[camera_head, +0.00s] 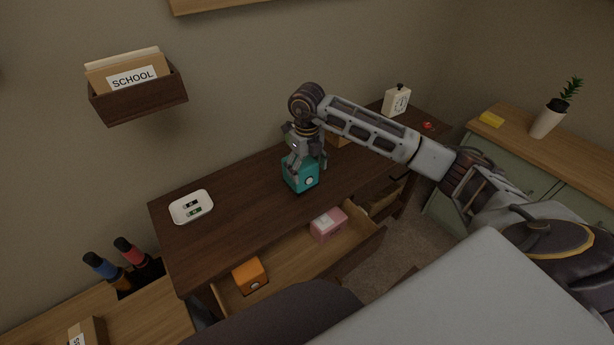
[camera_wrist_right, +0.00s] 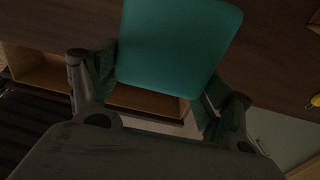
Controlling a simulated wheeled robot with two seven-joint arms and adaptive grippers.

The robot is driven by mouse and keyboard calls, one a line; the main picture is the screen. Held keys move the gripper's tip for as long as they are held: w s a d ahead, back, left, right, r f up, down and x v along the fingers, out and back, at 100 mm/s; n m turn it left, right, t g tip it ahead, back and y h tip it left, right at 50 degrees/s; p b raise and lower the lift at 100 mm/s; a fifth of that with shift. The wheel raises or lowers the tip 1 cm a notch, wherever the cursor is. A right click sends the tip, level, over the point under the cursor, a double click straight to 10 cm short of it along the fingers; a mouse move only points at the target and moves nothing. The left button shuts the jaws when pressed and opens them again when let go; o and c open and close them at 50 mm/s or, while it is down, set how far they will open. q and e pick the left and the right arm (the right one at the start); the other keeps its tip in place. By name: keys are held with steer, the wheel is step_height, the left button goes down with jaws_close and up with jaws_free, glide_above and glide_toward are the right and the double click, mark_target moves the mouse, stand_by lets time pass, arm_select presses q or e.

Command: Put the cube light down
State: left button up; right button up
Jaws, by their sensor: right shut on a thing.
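The cube light is a teal cube (camera_head: 300,175) with a round white spot on its front, at the middle of the dark wooden desk (camera_head: 235,215) in the head view. My right gripper (camera_head: 304,160) reaches down from above and is shut on it. In the right wrist view the teal cube (camera_wrist_right: 178,45) sits between the two fingers of my right gripper (camera_wrist_right: 155,90). I cannot tell whether the cube's underside touches the desk top. My left gripper is not in view.
An open drawer below holds an orange box (camera_head: 250,274) and a pink box (camera_head: 328,224). A white tray (camera_head: 191,207) with small batteries lies at the desk's left. The desk between tray and cube is clear.

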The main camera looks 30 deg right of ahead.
mark_target(307, 177)
steer(key=shift+f, duration=1.85)
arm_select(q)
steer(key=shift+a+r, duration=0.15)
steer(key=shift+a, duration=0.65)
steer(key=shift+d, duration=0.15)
arm_select(e)
steer(key=shift+f, duration=0.15)
steer(key=o, duration=0.8)
steer(key=shift+o, duration=1.3)
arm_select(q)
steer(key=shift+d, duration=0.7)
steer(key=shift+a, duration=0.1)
